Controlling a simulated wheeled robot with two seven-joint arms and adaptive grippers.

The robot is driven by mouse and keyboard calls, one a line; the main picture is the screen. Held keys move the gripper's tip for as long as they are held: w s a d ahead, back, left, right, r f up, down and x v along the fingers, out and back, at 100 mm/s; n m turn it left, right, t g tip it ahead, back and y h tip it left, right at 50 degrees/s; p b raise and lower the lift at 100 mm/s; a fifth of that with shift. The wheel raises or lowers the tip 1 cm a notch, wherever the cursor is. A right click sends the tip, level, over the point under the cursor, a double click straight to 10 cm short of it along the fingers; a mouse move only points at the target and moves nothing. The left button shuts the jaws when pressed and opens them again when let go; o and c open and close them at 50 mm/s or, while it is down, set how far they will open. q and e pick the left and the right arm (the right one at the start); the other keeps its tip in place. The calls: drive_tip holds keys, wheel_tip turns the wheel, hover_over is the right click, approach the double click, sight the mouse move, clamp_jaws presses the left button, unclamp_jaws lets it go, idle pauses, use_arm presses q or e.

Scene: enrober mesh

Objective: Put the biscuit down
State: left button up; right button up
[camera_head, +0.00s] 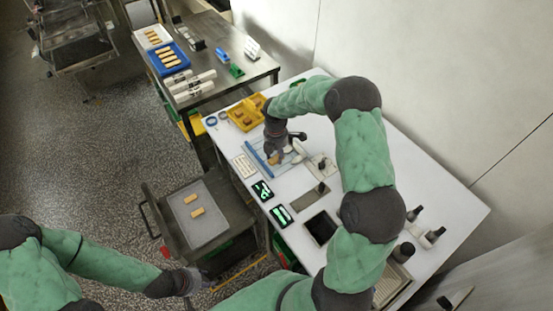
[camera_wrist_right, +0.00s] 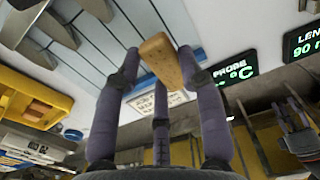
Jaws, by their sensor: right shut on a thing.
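My right gripper (camera_head: 274,152) is over the white table (camera_head: 377,170), beside a blue bar (camera_head: 257,160) on a pale panel. In the right wrist view, its fingers (camera_wrist_right: 160,68) are shut on a tan, oblong biscuit (camera_wrist_right: 162,60), which sticks out past the fingertips. Behind the biscuit is the pale panel with blue-grey lines (camera_wrist_right: 195,22); I cannot tell whether they touch. Two more biscuits (camera_head: 197,212) lie on a grey tray (camera_head: 213,228) on the cart. My left gripper (camera_head: 190,282) is low at the left, near the cart's front; its fingers are unclear.
Two black displays with green readouts (camera_head: 262,190) lie near the table's left edge. A yellow tray (camera_head: 262,100) with brown pieces is behind my right gripper. Dark-topped bottles (camera_head: 413,214) stand at the right. A steel table (camera_head: 225,45) at the back holds a blue tray (camera_head: 182,72) of biscuits.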

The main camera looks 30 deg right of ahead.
sight(277, 159)
drive_tip(key=shift+w+d+f, duration=0.4)
drive_tip(key=shift+f, duration=1.7)
drive_tip(key=shift+f+b, duration=0.1)
drive_tip(key=shift+b, duration=0.2)
drive_tip(key=o, duration=0.9)
drive_tip(key=shift+f, duration=0.1)
drive_tip(key=shift+c, duration=0.2)
wheel_tip(277, 159, up, 12)
drive_tip(key=p, duration=0.1)
drive_tip(key=shift+r, duration=0.2)
